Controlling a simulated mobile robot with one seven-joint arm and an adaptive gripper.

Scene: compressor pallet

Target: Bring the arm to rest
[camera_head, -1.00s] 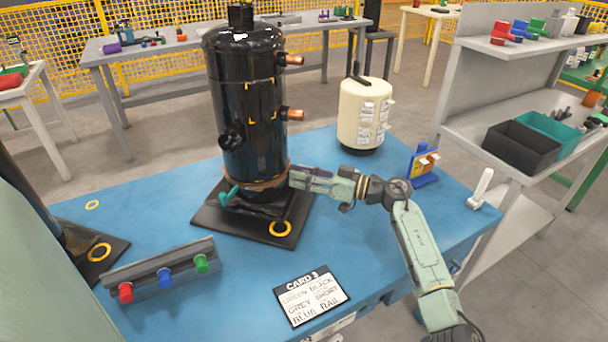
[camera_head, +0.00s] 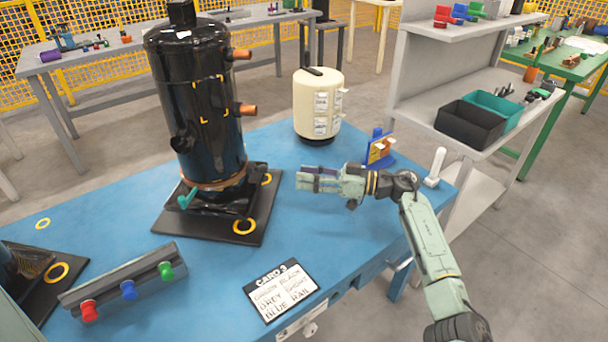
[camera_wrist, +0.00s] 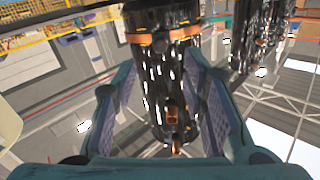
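My gripper (camera_head: 302,180) is over the blue table, to the right of the tall black compressor (camera_head: 205,110) and apart from it. In the wrist view my gripper (camera_wrist: 165,85) has its two fingers spread, with nothing held between them. The black compressor (camera_wrist: 160,70) shows beyond the gap. My arm reaches in from the lower right of the head view, bent at the elbow. The compressor stands upright on a dark base plate (camera_head: 257,205) with a green piece (camera_head: 187,199) at its foot.
A cream tank (camera_head: 318,108) stands behind my gripper. A blue stand (camera_head: 379,158) and a white lever (camera_head: 435,166) are near my wrist. A card (camera_head: 281,291) and a rail with red, blue and green knobs (camera_head: 120,285) lie in front. Grey shelves (camera_head: 420,90) stand right.

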